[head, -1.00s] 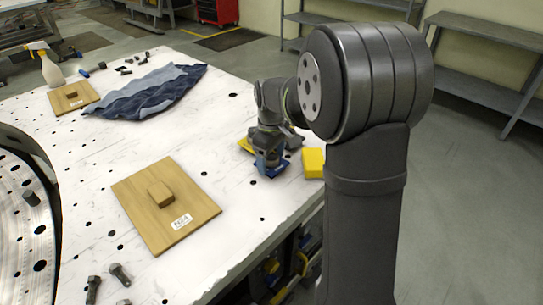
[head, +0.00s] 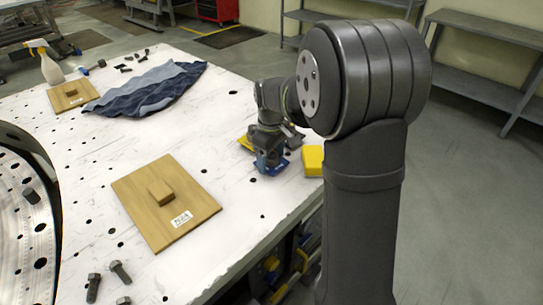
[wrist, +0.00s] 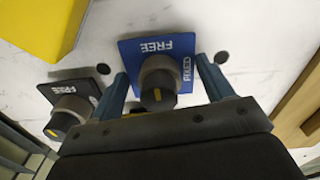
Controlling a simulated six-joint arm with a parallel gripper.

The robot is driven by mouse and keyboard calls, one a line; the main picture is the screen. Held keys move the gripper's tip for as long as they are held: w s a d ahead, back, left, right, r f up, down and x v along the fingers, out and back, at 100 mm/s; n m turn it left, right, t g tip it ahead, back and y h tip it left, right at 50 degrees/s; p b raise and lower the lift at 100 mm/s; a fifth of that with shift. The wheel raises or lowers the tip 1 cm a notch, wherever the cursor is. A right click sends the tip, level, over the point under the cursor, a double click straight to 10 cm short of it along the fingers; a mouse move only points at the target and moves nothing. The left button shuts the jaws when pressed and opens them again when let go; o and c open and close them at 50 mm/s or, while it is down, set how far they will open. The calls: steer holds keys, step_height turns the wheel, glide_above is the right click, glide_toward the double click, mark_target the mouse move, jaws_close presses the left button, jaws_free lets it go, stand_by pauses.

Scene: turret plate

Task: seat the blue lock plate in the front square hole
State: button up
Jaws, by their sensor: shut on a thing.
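The blue lock plate (wrist: 132,52) carries the white words FREE and FIXED and a round grey knob (wrist: 158,80) with a yellow mark. My gripper (wrist: 163,72) has one finger on each side of this knob and is shut on it. In the head view the blue plate (head: 273,169) shows under my gripper (head: 268,154), at or close above the white table; any gap is too small to tell. A curved metal turret plate (head: 30,230) with holes stands at the left edge. I cannot make out the front square hole.
A black FREE plate with a knob (wrist: 72,108) lies beside the blue one. A yellow block (head: 313,160) is close on the right. A wooden board (head: 140,200) with a small block lies between my gripper and the turret. Blue cloth (head: 150,90) and loose bolts (head: 118,272) lie about.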

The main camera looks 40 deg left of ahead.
steer(key=shift+f, duration=0.4)
stand_by(0.5)
steer(key=o, duration=1.2)
steer(key=shift+o, duration=0.3)
steer(key=shift+r, duration=3.5)
